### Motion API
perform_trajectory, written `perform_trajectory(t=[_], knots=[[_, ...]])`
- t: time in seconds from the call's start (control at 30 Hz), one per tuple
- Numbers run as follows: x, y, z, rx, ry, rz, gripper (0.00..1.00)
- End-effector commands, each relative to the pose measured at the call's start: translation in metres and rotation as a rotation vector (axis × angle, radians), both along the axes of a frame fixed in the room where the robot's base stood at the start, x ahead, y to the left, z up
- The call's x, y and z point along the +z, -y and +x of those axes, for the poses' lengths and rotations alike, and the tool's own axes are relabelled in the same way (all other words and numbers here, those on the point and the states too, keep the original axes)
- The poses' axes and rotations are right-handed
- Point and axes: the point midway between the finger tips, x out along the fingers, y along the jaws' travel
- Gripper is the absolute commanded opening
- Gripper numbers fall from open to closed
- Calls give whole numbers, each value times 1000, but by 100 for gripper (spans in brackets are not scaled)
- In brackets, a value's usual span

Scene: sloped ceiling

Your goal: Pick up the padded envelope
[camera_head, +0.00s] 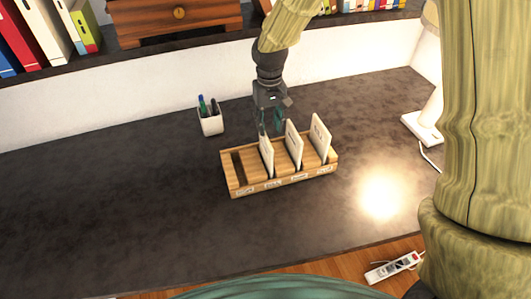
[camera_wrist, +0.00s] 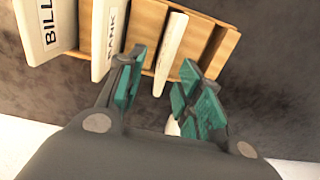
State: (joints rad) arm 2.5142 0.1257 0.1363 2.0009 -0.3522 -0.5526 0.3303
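A wooden sorter (camera_head: 283,186) with several slots stands on the dark desk. Three pale upright pieces are in its slots; I cannot tell for sure which is the padded envelope. The leftmost pale piece (camera_head: 267,158) is nearest my gripper (camera_head: 271,130), which points down at the sorter's back edge. In the wrist view this piece (camera_wrist: 171,50) shows edge-on. My gripper (camera_wrist: 158,82) is open, its teal pads on either side of that piece's line, with no grip visible. The other two pieces (camera_wrist: 108,38) (camera_wrist: 50,27) read "BANK" and "BILL" there.
A white pen cup (camera_head: 211,124) stands behind the sorter to the left. A white lamp (camera_head: 426,122) with a cord is at the right. A shelf with books and a wooden box (camera_head: 180,18) runs along the back. The desk's left side is clear.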

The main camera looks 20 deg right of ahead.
Motion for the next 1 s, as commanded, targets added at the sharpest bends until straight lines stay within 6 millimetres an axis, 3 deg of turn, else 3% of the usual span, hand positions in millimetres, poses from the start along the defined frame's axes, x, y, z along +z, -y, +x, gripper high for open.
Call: perform_trajectory(t=[0.3,0.67,1.0], knots=[[-38,-2,-1,2,-4,0,36],[-54,-1,-2,-1,-3,0,36],[-86,-7,-3,-1,-3,0,36]])
